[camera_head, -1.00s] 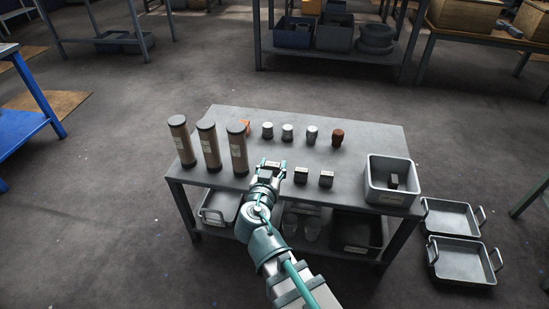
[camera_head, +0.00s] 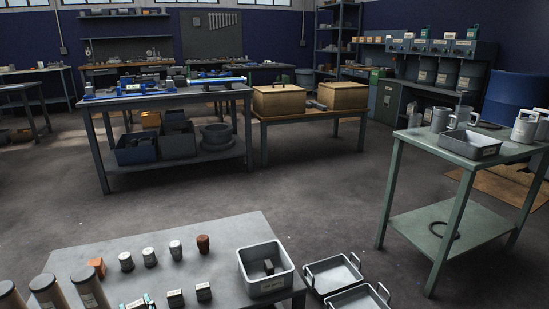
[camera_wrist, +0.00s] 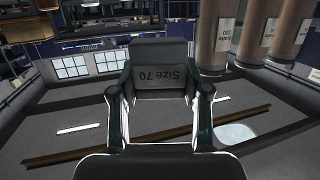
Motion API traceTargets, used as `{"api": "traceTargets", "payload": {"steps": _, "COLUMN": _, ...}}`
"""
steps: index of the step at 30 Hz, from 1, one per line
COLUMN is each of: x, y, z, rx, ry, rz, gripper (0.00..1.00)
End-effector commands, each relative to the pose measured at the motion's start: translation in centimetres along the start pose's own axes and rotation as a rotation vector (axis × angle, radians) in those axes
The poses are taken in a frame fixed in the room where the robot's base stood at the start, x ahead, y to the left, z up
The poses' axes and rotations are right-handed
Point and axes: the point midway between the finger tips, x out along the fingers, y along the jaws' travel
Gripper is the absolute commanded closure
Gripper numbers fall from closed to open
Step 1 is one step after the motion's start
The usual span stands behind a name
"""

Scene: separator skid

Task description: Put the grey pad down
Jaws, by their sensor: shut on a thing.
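The grey pad (camera_wrist: 160,78) is a dark block with an upside-down "Size 70" label in the wrist view. My gripper (camera_wrist: 159,92) is shut on it, with one finger at each side. In the head view the gripper (camera_head: 140,303) shows only at the bottom edge, over the near part of the grey worktable (camera_head: 222,236). It is left of two similar dark blocks, a nearer one (camera_head: 175,298) and one farther right (camera_head: 204,291). Whether the pad touches the tabletop cannot be told.
Tall brown cylinders (camera_head: 88,289) stand at the table's left. An orange piece (camera_head: 97,267), several silver-topped pieces (camera_head: 149,256) and a brown one (camera_head: 203,243) form a row behind. A grey bin (camera_head: 267,286) holding a dark block stands right. Metal trays (camera_head: 333,277) lie beyond.

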Motion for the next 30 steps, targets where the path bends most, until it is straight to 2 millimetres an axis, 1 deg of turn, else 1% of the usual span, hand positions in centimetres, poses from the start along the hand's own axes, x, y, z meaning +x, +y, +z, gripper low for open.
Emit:
{"api": "traceTargets", "payload": {"steps": 1, "x": 0.4, "y": 1.5, "z": -0.3, "rx": 0.003, "ry": 0.002, "rz": 0.004, "gripper": 1.00}}
{"api": "traceTargets", "payload": {"steps": 5, "x": 1.3, "y": 5.6, "z": -1.0, "rx": 0.007, "ry": 0.004, "rz": 0.012, "gripper": 1.00}}
{"api": "traceTargets", "payload": {"steps": 6, "x": 1.5, "y": 6.9, "z": -1.3, "rx": 0.008, "ry": 0.005, "rz": 0.018, "gripper": 1.00}}
{"api": "traceTargets", "payload": {"steps": 8, "x": 2.0, "y": 9.0, "z": -1.8, "rx": 0.010, "ry": 0.007, "rz": 0.030, "gripper": 1.00}}
{"api": "traceTargets", "payload": {"steps": 9, "x": 2.2, "y": 10.5, "z": -2.1, "rx": 0.012, "ry": 0.007, "rz": 0.040, "gripper": 1.00}}
{"api": "traceTargets", "payload": {"steps": 11, "x": 2.5, "y": 12.7, "z": -2.6, "rx": 0.016, "ry": 0.007, "rz": 0.056, "gripper": 1.00}}
{"api": "traceTargets", "payload": {"steps": 12, "x": 2.7, "y": 14.3, "z": -2.9, "rx": 0.018, "ry": 0.007, "rz": 0.068, "gripper": 1.00}}
{"api": "traceTargets", "payload": {"steps": 14, "x": 2.8, "y": 16.6, "z": -3.4, "rx": 0.021, "ry": 0.007, "rz": 0.089, "gripper": 1.00}}
{"api": "traceTargets", "payload": {"steps": 16, "x": 2.8, "y": 19.5, "z": -4.0, "rx": 0.027, "ry": 0.007, "rz": 0.115, "gripper": 1.00}}
{"api": "traceTargets", "payload": {"steps": 19, "x": 2.6, "y": 23.7, "z": -4.7, "rx": 0.035, "ry": 0.006, "rz": 0.157, "gripper": 1.00}}
{"api": "traceTargets", "payload": {"steps": 23, "x": 1.9, "y": 29.2, "z": -5.6, "rx": 0.046, "ry": 0.007, "rz": 0.219, "gripper": 1.00}}
{"api": "traceTargets", "payload": {"steps": 24, "x": 1.6, "y": 31.0, "z": -5.9, "rx": 0.050, "ry": 0.006, "rz": 0.239, "gripper": 1.00}}
{"api": "traceTargets", "payload": {"steps": 26, "x": 1.0, "y": 33.6, "z": -6.2, "rx": 0.056, "ry": 0.005, "rz": 0.270, "gripper": 1.00}}
{"api": "traceTargets", "payload": {"steps": 27, "x": 0.5, "y": 35.3, "z": -6.5, "rx": 0.060, "ry": 0.006, "rz": 0.293, "gripper": 1.00}}
{"api": "traceTargets", "payload": {"steps": 29, "x": -0.3, "y": 37.9, "z": -6.8, "rx": 0.067, "ry": 0.006, "rz": 0.326, "gripper": 1.00}}
{"api": "traceTargets", "payload": {"steps": 30, "x": -0.9, "y": 39.7, "z": -6.9, "rx": 0.071, "ry": 0.005, "rz": 0.350, "gripper": 1.00}}
